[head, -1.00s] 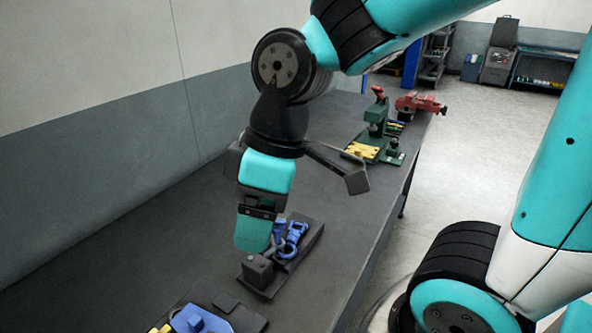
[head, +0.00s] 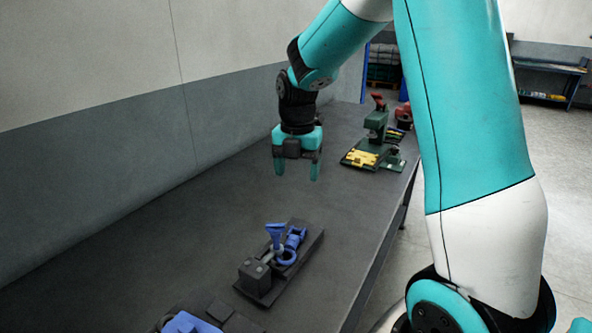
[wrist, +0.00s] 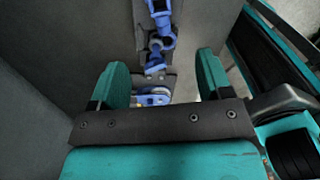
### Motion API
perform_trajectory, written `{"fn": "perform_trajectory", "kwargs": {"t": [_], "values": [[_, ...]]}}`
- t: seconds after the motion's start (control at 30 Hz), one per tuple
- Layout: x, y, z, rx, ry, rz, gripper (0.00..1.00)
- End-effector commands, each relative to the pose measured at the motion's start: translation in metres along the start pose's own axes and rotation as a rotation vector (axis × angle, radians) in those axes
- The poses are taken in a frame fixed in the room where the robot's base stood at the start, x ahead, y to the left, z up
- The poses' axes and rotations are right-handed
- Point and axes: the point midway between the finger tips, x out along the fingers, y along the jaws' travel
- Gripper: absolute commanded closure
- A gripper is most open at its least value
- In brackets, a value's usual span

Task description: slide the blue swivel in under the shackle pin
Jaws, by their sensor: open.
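A dark fixture (head: 262,287) with a raised block lies on the bench, in the lower middle of the head view. On it are a blue ringed piece (head: 288,256) that looks like the swivel and an upright blue flared piece (head: 275,233) on a grey stem. I cannot tell which part is the shackle pin, nor whether the swivel lies under it. The wrist view shows blue linked parts (wrist: 161,42) beyond my fingers. My gripper (head: 297,172) is open and empty, above the bench and farther back than the fixture, touching nothing; its fingers show in the wrist view (wrist: 162,82).
Another dark holder with a blue part (head: 185,323) is cut off at the bottom edge. A green press-like tool with a yellow piece (head: 362,158) stands at the back right, near a red vice (head: 403,114). The bench between is clear. A wall runs along the left.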

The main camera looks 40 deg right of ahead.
Motion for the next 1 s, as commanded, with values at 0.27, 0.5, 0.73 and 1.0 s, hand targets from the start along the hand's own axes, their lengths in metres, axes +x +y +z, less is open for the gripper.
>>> {"fn": "perform_trajectory", "kwargs": {"t": [0.27,0.5,0.73,1.0], "values": [[0.008,0.001,-0.001,0.0,0.001,0.0,0.28],[0.048,0.0,-0.001,0.001,0.004,-0.003,0.28],[0.095,-0.001,-0.002,0.001,0.005,-0.003,0.28],[0.145,-0.001,-0.002,0.002,0.003,-0.002,0.28]]}}
